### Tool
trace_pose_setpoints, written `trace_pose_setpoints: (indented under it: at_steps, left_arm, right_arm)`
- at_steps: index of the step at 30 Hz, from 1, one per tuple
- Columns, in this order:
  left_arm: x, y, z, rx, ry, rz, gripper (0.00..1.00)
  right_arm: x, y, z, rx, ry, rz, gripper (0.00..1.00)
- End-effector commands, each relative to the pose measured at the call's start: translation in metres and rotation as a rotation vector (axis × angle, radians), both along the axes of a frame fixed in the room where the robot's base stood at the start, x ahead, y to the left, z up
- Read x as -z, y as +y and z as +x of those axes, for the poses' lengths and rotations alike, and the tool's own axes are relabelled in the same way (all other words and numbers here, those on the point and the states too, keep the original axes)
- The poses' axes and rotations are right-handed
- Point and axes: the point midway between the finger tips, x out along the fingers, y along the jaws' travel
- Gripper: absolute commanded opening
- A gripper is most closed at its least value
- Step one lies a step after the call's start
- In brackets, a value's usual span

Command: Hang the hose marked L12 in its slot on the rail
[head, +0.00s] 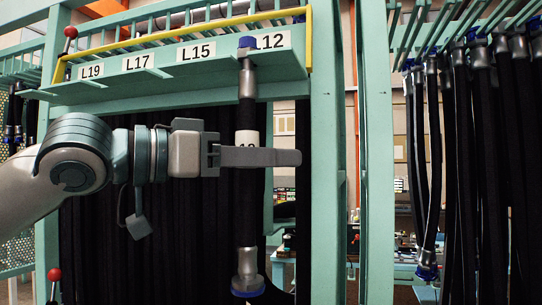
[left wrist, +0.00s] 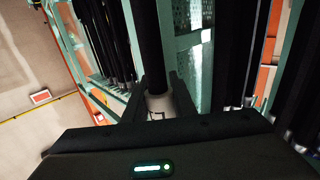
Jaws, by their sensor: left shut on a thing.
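The hose (head: 247,203) is black, with a white label partly hidden by my gripper; its visible digits look like 12. It hangs upright, with a grey fitting and blue cap at each end. Its top fitting (head: 247,53) is at the front of the rail (head: 180,78), just left of the L12 label (head: 270,41); I cannot tell whether it is seated in the slot. My left gripper (head: 262,157) is shut on the hose at its white label. The left wrist view shows the hose label (left wrist: 157,105) between the fingers. My right gripper is not in view.
The rail carries the labels L19 (head: 91,71), L17 (head: 138,62) and L15 (head: 196,51), with a yellow bar (head: 180,38) around it. Dark hoses hang behind. A green post (head: 325,150) stands close right. More hoses (head: 485,150) hang on a rack at far right.

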Motion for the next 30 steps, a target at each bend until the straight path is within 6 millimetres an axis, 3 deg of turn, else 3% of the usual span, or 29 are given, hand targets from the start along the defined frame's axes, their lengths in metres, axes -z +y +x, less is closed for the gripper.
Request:
trace_pose_setpoints:
  at_steps: [12, 13, 15, 16, 30]
  left_arm:
    - [-0.0011, 0.0001, -0.0004, 0.000, -0.002, -0.001, 0.00]
    - [-0.0011, 0.0002, -0.0004, 0.000, -0.002, -0.001, 0.26]
    - [-0.0010, 0.0003, -0.0004, 0.000, -0.002, -0.001, 0.43]
    - [-0.0010, 0.0003, -0.0004, 0.000, -0.002, -0.001, 0.46]
    - [0.0004, 0.0008, -0.0003, 0.000, 0.000, 0.000, 0.46]
  right_arm:
    - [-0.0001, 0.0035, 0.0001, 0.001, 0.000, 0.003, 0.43]
    - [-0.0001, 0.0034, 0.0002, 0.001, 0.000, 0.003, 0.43]
    - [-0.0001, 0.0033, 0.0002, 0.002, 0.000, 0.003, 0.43]
    - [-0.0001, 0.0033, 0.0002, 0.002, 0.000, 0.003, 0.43]
    - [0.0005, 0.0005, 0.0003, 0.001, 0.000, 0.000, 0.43]
